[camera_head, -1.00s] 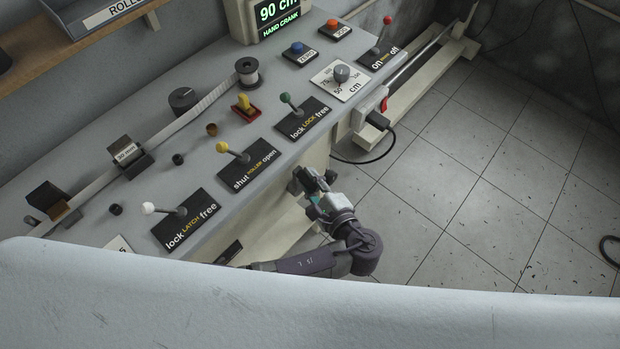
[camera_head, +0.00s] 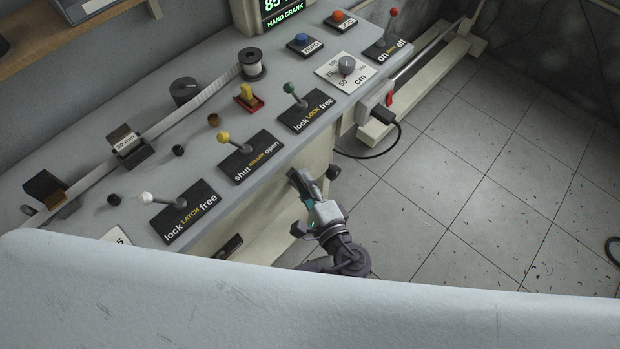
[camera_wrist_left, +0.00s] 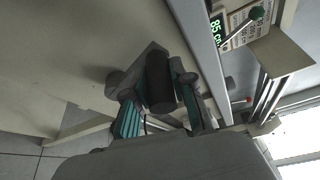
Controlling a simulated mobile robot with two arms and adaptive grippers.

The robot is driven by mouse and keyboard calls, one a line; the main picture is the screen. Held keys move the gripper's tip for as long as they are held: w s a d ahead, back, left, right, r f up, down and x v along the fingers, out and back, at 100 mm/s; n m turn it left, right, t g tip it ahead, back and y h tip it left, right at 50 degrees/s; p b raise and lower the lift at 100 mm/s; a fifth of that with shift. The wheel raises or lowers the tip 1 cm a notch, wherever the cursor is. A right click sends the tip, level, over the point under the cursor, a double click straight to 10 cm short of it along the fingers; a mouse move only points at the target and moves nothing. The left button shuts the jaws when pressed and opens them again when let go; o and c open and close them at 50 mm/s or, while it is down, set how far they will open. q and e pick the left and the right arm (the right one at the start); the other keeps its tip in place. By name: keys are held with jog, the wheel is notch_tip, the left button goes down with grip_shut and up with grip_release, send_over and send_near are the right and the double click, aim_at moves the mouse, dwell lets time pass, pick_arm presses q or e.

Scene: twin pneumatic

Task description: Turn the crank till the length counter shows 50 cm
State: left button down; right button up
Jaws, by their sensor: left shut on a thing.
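The length counter (camera_head: 277,8) is cut off at the top of the head view. In the left wrist view the counter (camera_wrist_left: 217,34) reads 85 cm in green. My left gripper (camera_head: 306,184) is at the front face of the bench, below the lever plates. In the left wrist view my left gripper (camera_wrist_left: 158,108) has its teal-padded fingers on both sides of a dark upright cylinder, the crank handle (camera_wrist_left: 159,84), and is shut on it. The rest of the crank is mostly hidden by the gripper. My right gripper is not in view.
Levers with white (camera_head: 146,198), yellow (camera_head: 223,137) and green (camera_head: 289,88) knobs stand along the bench's front edge. A dial (camera_head: 346,65) and blue (camera_head: 302,40) and red (camera_head: 338,16) buttons are farther back. A plug with a black cable (camera_head: 383,117) juts out.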

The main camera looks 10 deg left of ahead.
pick_arm(q)
jog(key=shift+s+a+f+n+t+b, duration=0.4)
jog(key=shift+s+a+f+n+b, duration=0.2)
jog(key=shift+s+a+n+b, duration=0.25)
jog(key=shift+s, duration=0.15)
jog(key=shift+f, duration=0.1)
